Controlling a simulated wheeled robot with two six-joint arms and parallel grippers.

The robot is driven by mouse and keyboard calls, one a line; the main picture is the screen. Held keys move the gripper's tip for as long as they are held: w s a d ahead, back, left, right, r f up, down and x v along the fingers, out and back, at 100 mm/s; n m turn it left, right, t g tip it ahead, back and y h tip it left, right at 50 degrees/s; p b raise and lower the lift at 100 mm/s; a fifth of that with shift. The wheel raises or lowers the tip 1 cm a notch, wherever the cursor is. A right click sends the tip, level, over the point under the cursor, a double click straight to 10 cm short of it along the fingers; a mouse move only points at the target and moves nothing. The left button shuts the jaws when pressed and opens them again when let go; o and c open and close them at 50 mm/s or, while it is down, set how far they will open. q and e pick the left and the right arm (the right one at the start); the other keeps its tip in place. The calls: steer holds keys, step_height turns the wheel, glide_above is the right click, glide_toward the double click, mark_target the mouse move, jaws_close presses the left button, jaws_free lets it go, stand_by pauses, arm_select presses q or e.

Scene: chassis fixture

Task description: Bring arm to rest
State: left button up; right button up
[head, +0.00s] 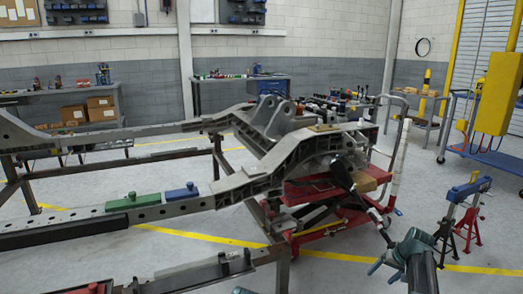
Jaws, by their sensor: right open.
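My right arm comes in from the bottom right edge. Its teal right gripper (385,270) is open, with its fingers pointing left over the bare floor, and nothing shows between them. It appears in front of the chassis fixture and clear of it in the picture. A small teal bit shows at the bottom edge left of centre; I cannot tell which part of me it is. My left gripper does not show.
A grey chassis frame (160,212) spans the left and centre, carrying a green block (133,201) and a blue block (182,191). A red lift (310,190) stands under its right end. Red and dark stands (468,222) and a blue cart (490,158) are at right.

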steer(key=s+a+n+g+h, duration=0.15)
steer(key=s+a, duration=0.35)
steer(key=a, duration=0.5)
steer(key=s+a+f+n+g, duration=0.1)
steer(key=s+a+n, duration=0.1)
steer(key=s+a, duration=0.55)
steer(key=s+a+n+g, duration=0.1)
steer(key=s+a+n, duration=0.15)
steer(key=a, duration=0.95)
steer(key=s+a+n+h, duration=0.1)
steer(key=s+a+h, duration=0.1)
steer(key=s+a, duration=0.4)
steer(key=s, duration=0.5)
steer(key=shift+s+a+n, duration=0.25)
steer(key=shift+s+n, duration=0.05)
steer(key=shift+n, duration=0.1)
